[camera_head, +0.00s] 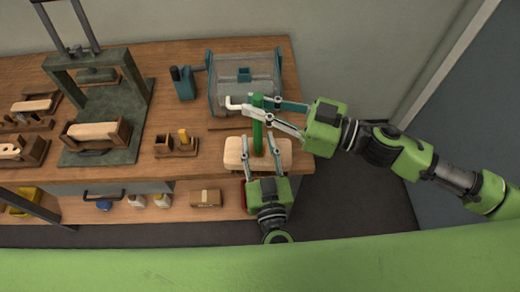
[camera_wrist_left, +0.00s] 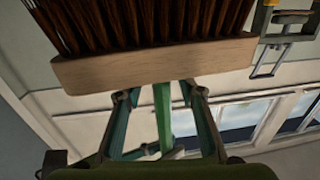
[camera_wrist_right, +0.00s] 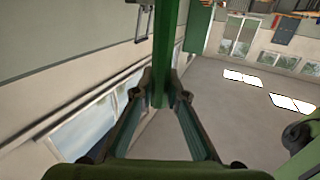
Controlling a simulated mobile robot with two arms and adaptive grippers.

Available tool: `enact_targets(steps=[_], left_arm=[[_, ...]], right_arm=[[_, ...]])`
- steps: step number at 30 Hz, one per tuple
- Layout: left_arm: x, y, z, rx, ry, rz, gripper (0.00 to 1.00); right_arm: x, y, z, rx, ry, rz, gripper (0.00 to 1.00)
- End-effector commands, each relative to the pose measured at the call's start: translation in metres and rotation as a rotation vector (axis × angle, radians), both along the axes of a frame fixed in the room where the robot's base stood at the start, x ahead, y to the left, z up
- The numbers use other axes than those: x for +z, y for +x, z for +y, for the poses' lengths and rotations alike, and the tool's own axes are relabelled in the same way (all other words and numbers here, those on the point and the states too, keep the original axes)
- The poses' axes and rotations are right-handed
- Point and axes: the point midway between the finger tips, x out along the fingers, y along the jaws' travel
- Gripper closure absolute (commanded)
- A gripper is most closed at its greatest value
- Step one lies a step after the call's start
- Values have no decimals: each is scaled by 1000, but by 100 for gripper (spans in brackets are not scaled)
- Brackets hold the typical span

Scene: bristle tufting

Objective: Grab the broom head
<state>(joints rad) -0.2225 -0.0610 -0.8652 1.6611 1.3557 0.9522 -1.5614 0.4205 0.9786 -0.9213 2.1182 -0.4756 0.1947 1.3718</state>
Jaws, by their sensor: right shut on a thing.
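The broom head is a pale wooden block (camera_head: 234,153) with rounded ends, at the front right of the bench in the head view. In the left wrist view the block (camera_wrist_left: 160,66) carries dense brown bristles (camera_wrist_left: 165,20). A green handle (camera_head: 258,135) rises by the block. My left gripper (camera_head: 261,142) is at the block; its fingers are apart, one on each side of the handle, and the left wrist view shows their tips (camera_wrist_left: 158,92) close against the block. Whether they touch it is unclear. My right gripper (camera_wrist_right: 162,82) is shut on the green handle, above the left gripper.
A small wooden holder (camera_head: 175,146) and a green press (camera_head: 115,118) stand farther left. A lower shelf holds a cardboard box (camera_head: 205,198).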

Motion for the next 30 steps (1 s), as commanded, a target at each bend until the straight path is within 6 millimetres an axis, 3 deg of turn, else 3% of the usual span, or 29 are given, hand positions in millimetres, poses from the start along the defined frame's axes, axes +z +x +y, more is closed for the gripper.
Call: enact_targets(steps=[5,10,12,13,15,30], left_arm=[[0,0,0,0,0,0,64],[0,0,0,0,0,0,100],[0,0,0,-1,0,0,100],[2,0,-1,-1,-1,-3,100],[2,0,-1,-1,-1,-3,100],[1,0,0,0,-1,-3,100]], right_arm=[[1,0,0,1,1,-2,100],[1,0,0,1,1,-2,100],[1,0,0,1,2,-2,100],[2,0,0,1,2,-2,84],[2,0,0,1,1,-2,67],[-1,-3,-8,-2,1,4,67]])
